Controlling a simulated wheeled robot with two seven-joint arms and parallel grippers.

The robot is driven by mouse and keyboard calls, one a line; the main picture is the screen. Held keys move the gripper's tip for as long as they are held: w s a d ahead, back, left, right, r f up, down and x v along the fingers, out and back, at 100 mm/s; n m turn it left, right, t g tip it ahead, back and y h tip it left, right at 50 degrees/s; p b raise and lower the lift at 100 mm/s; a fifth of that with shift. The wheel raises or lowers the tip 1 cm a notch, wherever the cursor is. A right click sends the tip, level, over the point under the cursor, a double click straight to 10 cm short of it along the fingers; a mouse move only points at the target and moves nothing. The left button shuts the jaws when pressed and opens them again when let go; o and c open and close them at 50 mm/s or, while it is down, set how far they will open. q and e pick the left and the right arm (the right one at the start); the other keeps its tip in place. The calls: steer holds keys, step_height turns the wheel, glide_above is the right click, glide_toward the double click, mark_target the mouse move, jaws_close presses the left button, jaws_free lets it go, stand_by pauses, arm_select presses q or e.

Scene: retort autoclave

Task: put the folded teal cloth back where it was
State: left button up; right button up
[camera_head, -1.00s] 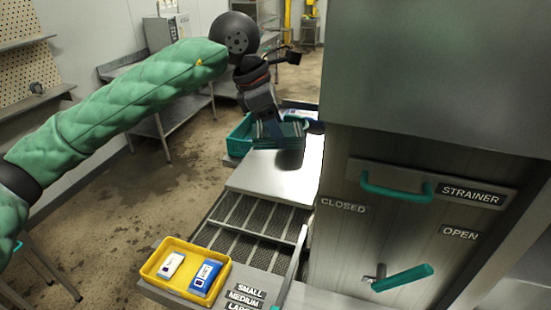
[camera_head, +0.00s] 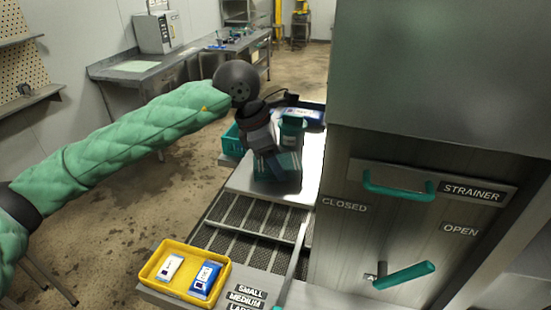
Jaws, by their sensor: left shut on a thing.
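The folded teal cloth (camera_head: 284,166) is in the jaws of my left gripper (camera_head: 272,160), low over the bright steel ledge (camera_head: 252,183). The gripper is shut on it and points down, hiding part of the cloth. A dark shadow lies around it; I cannot tell whether the cloth touches the ledge. My right gripper is not in view.
A teal upright object (camera_head: 292,130) stands just behind the cloth. A teal crate (camera_head: 230,142) and a dark tray with blue-white packs (camera_head: 300,113) are farther back. A yellow tray (camera_head: 160,288) with two packs is in front. The steel cabinet (camera_head: 420,170) walls off the right.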

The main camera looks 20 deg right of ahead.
arm_select(q)
steer(key=shift+a+f, duration=0.1)
steer(key=o, duration=0.5)
steer(key=shift+w, duration=0.15)
steer(key=o, duration=0.4)
